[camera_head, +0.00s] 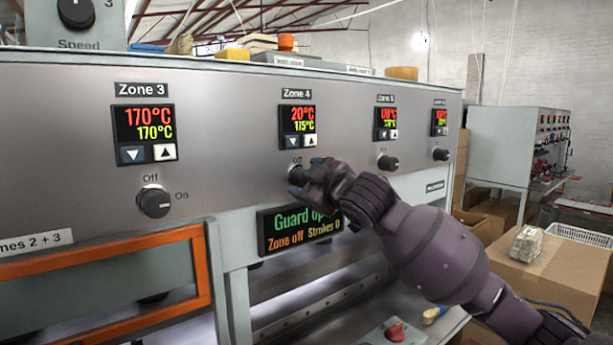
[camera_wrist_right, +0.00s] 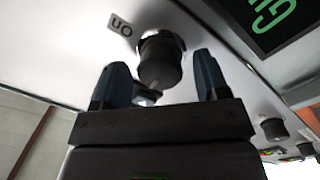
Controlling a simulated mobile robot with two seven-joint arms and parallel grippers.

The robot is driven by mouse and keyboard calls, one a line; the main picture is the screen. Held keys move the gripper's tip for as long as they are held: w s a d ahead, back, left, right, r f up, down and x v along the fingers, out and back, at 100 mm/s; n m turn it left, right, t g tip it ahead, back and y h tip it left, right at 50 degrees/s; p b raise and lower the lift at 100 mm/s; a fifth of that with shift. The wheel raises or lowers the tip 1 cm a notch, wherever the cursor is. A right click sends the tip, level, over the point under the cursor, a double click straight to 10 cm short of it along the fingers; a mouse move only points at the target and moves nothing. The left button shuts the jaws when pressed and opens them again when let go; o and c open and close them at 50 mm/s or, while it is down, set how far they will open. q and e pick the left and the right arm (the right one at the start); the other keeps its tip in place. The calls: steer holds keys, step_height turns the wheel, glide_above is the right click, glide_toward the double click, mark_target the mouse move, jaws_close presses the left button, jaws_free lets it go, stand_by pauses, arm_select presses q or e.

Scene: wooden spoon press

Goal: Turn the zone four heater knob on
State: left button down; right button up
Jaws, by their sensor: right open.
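The zone four heater knob (camera_head: 295,173) is a black round knob on the grey panel, under the Zone 4 display (camera_head: 297,119), which reads 20°C in red over 175°C. My right gripper (camera_head: 305,178) is at this knob and partly hides it in the head view. In the right wrist view, the knob (camera_wrist_right: 160,60) stands between the two dark blue fingers of the open gripper (camera_wrist_right: 161,76), with gaps at both sides. My left gripper is not in view.
The zone 3 knob (camera_head: 154,202) is at left; two more knobs (camera_head: 388,162) (camera_head: 441,154) are at right. An orange guard frame (camera_head: 204,270) is at lower left, a red switch (camera_head: 395,331) below.

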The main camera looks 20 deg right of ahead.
steer(key=shift+w+a, duration=0.1)
steer(key=shift+w, duration=0.3)
steer(key=c, duration=0.9)
